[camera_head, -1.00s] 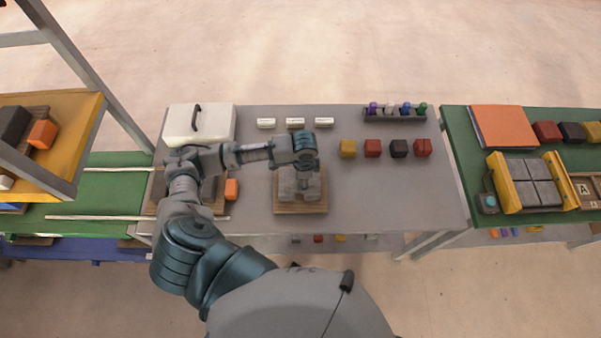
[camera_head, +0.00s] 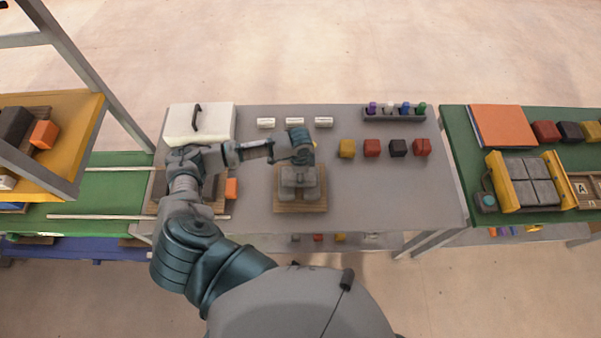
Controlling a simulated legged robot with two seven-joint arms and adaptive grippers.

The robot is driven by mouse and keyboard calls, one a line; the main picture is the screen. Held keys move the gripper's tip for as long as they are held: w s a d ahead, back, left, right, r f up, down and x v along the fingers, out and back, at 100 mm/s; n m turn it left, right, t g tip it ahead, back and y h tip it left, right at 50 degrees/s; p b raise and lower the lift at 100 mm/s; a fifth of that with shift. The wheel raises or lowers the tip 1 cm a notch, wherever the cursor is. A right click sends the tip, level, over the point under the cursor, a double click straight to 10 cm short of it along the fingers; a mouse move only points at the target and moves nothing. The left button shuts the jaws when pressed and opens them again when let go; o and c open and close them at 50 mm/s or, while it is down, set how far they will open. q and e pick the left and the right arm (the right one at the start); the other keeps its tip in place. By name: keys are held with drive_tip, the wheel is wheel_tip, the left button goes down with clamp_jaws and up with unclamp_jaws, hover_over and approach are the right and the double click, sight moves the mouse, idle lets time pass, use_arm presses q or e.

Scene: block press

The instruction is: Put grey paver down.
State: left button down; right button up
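Grey pavers (camera_head: 300,180) sit on a wooden board (camera_head: 300,208) at the front middle of the grey table. Which single paver the task means I cannot tell. My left gripper (camera_head: 302,158) is at the back edge of these pavers, seen from above. Its fingers are small and partly hidden by the wrist, so I cannot tell whether they are open or touching a paver. My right gripper is not in view.
A white box (camera_head: 200,122) with a black handle stands at the back left of the table. Yellow, red and black blocks (camera_head: 372,147) stand to the right. White labelled pieces (camera_head: 295,122) lie behind. A green table (camera_head: 470,130) holds a yellow-sided press (camera_head: 525,183).

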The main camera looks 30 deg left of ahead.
use_arm(q)
drive_tip(key=shift+f, duration=0.2)
drive_tip(key=shift+c, duration=1.5)
unclamp_jaws()
drive_tip(key=shift+d, duration=0.15)
drive_tip(key=shift+o, duration=0.3)
drive_tip(key=shift+d, duration=0.25)
drive_tip(key=shift+r, duration=0.25)
wheel_tip(320, 180, up, 12)
drive_tip(key=shift+b, duration=0.3)
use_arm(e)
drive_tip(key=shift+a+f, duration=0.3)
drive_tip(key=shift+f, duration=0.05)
use_arm(q)
drive_tip(key=shift+a, duration=0.25)
